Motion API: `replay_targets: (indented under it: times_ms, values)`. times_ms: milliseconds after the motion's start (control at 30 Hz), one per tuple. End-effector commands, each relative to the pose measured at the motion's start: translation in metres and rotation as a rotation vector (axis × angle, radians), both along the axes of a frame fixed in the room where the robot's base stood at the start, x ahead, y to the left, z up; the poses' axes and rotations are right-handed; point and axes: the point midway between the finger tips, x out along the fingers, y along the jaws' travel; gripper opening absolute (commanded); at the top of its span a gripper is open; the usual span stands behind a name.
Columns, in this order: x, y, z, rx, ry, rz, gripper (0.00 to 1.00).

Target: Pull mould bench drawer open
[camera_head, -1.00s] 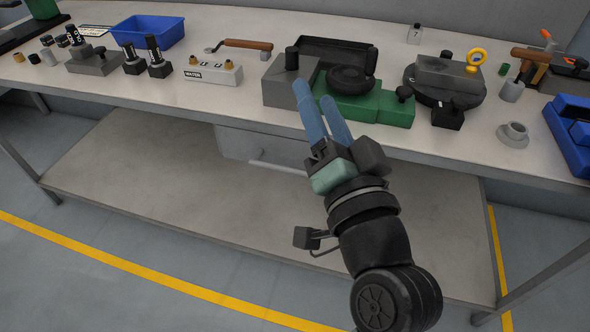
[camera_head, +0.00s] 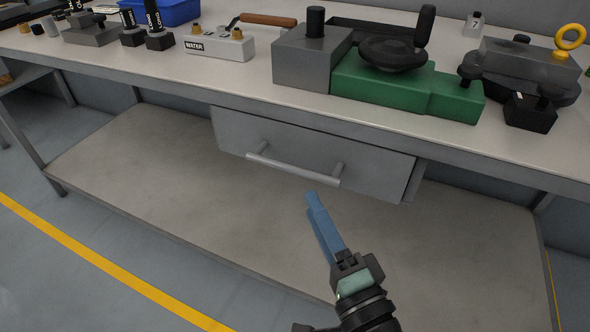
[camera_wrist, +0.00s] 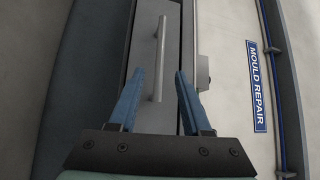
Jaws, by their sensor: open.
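The mould bench drawer (camera_head: 375,166) is a grey box under the bench top, with its front flush or nearly flush below the edge. Its light bar handle (camera_head: 292,171) runs across the front on two posts. In the wrist view the drawer front (camera_wrist: 146,52) appears turned on its side, and the handle (camera_wrist: 160,60) stands upright between the fingers. My gripper (camera_head: 312,205) has blue fingers and is below and in front of the handle, apart from it. In the wrist view my gripper (camera_wrist: 158,78) is open and empty, with the handle ahead of its fingertips.
The bench top (camera_head: 255,85) holds a green vise-like fixture (camera_head: 385,85), a WATER block (camera_head: 222,45) and a dark round fixture (camera_head: 520,70). A lower shelf (camera_head: 150,155) lies beneath the drawer. The space before the drawer is clear. A MOULD REPAIR label (camera_wrist: 257,86) shows in the wrist view.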

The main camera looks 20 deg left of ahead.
Motion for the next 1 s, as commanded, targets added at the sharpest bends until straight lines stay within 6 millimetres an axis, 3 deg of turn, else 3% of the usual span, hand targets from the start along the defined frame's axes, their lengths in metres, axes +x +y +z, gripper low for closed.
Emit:
replay_targets:
  times_ms: [200,400,867,1000]
  values:
    - [0.034,0.034,0.007,0.001,-0.004,0.003,0.48]
    - [0.057,0.055,0.011,0.0,-0.002,0.002,0.48]
    - [0.067,0.065,0.013,-0.001,-0.001,0.0,0.48]
    - [0.067,0.065,0.013,-0.001,-0.001,0.0,0.27]
